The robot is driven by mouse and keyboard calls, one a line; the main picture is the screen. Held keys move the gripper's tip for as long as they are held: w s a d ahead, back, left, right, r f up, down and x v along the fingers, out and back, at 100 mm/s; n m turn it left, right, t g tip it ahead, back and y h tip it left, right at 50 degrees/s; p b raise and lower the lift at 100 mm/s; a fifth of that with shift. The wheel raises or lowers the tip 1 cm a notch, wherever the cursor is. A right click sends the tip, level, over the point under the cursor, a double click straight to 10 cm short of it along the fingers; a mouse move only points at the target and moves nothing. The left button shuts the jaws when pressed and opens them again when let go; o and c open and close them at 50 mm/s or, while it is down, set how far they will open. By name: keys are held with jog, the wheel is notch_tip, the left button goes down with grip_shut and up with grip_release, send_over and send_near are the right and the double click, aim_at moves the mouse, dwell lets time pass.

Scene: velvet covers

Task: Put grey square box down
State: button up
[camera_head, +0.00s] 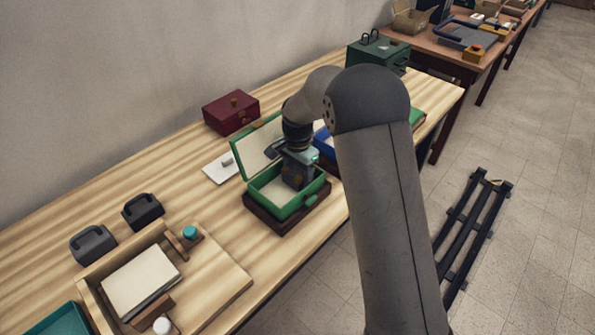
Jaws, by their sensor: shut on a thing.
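My gripper (297,175) points down into an open green box (284,207) near the middle of the table. It is shut on a small dark grey thing, which appears to be the grey square box; its shape is hard to separate from the gripper body. The held thing is inside the green box's walls, over its pale inside. I cannot tell whether it touches the floor of the box. The green lid (240,160) stands raised at the back left. The green box sits on a dark brown base (287,226).
A dark red box (231,112) stands behind, with a white card (221,168) left of the green box. A blue item (324,144) is close on the right, partly behind my arm. A wooden tray (225,283) and two dark handled blocks (93,244) are at left.

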aim_at(298, 169)
jog(key=shift+f, duration=0.15)
jog(key=shift+f, duration=0.1)
jog(key=o, duration=0.8)
jog(key=shift+c, duration=0.2)
notch_tip(298, 169, up, 12)
jog(key=shift+f+b, duration=0.25)
jog(key=shift+b, duration=0.3)
jog(key=shift+r, duration=0.45)
